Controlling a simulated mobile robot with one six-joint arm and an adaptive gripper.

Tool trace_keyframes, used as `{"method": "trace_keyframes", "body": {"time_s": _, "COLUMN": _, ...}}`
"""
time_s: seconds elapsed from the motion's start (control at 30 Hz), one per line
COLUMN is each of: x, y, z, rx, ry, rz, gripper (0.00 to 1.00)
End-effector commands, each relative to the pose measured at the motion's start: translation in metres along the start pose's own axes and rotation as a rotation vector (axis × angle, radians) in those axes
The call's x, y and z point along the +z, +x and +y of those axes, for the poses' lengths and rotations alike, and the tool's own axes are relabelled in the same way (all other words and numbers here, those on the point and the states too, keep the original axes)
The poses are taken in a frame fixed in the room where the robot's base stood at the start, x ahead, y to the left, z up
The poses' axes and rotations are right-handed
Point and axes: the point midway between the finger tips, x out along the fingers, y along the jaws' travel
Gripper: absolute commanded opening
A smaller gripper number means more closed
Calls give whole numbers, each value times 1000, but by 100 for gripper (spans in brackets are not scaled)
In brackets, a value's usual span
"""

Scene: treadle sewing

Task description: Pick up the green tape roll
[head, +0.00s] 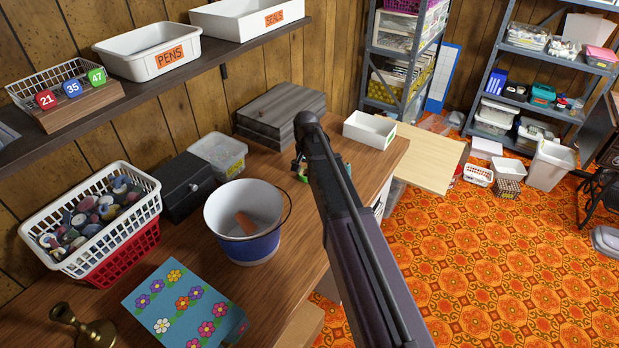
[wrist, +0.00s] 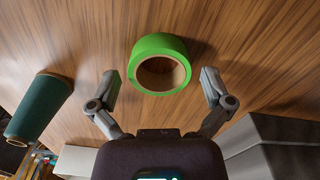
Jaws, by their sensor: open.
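The green tape roll (wrist: 133,62) lies on the wooden table in the wrist view, with its open core facing the camera. My gripper (wrist: 161,80) is open, with one finger on each side of the roll. I see gaps between both fingers and the roll, and the jaws hold nothing. In the head view my arm crosses the table and hides most of the gripper and the roll.
A dark green cylinder (wrist: 40,108) stands left of my gripper in the wrist view. A grey box (head: 279,116) and a white bin (head: 369,131) flank the arm's end on the table (head: 290,290). A blue and white bucket (head: 262,247) stands nearer.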

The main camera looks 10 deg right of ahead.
Motion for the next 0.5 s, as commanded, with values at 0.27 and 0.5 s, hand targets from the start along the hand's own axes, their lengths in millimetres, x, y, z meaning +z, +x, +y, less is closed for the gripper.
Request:
{"method": "trace_keyframes", "body": {"time_s": 0.27, "x": 0, "y": 0, "z": 0, "rx": 0, "ry": 0, "rz": 0, "gripper": 100}}
{"method": "trace_keyframes", "body": {"time_s": 0.5, "x": 0, "y": 0, "z": 0, "rx": 0, "ry": 0, "rz": 0, "gripper": 100}}
